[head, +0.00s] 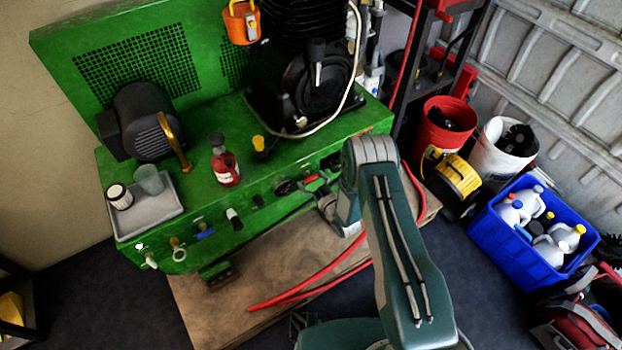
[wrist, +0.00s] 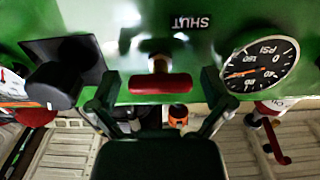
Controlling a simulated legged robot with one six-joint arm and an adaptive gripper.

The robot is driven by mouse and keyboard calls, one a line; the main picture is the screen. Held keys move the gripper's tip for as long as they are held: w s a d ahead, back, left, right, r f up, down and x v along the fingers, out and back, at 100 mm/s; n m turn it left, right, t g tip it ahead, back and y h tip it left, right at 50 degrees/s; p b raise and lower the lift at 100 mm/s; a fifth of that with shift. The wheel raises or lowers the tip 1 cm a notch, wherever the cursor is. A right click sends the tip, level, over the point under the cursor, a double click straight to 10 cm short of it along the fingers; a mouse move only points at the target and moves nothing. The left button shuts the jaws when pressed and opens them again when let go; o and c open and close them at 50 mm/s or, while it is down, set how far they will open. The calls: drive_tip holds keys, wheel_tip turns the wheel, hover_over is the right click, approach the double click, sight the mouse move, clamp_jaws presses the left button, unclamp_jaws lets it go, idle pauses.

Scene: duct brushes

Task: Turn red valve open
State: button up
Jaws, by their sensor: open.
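The red valve handle (wrist: 160,83) sits on the front of the green machine (wrist: 140,30). In the wrist view it lies crosswise, on a pale stem. My gripper (wrist: 159,78) is open, with one dark finger on each side of the handle and gaps between them. It is not shut on the handle. In the head view the red valve (head: 313,178) shows small at the machine's right front, beside my gripper (head: 327,200), whose fingers are hard to make out there. An upside-down "SHUT" label (wrist: 190,22) is on the panel by the valve.
A pressure gauge (wrist: 260,65) is right of the valve and a black knob (wrist: 55,85) left of it in the wrist view. A red hose (head: 320,275) crosses the wooden board (head: 220,305). A blue crate (head: 500,235) of bottles stands at right.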

drive_tip(key=c, duration=1)
drive_tip(key=shift+n, duration=0.4)
drive_tip(key=n, duration=0.3)
drive_tip(key=shift+n, duration=0.3)
drive_tip(key=n, duration=0.4)
drive_tip(key=shift+n, duration=0.4)
drive_tip(key=n, duration=0.4)
drive_tip(key=shift+s+n, duration=0.15)
drive_tip(key=shift+n, duration=2.25)
drive_tip(key=shift+a+f, duration=0.1)
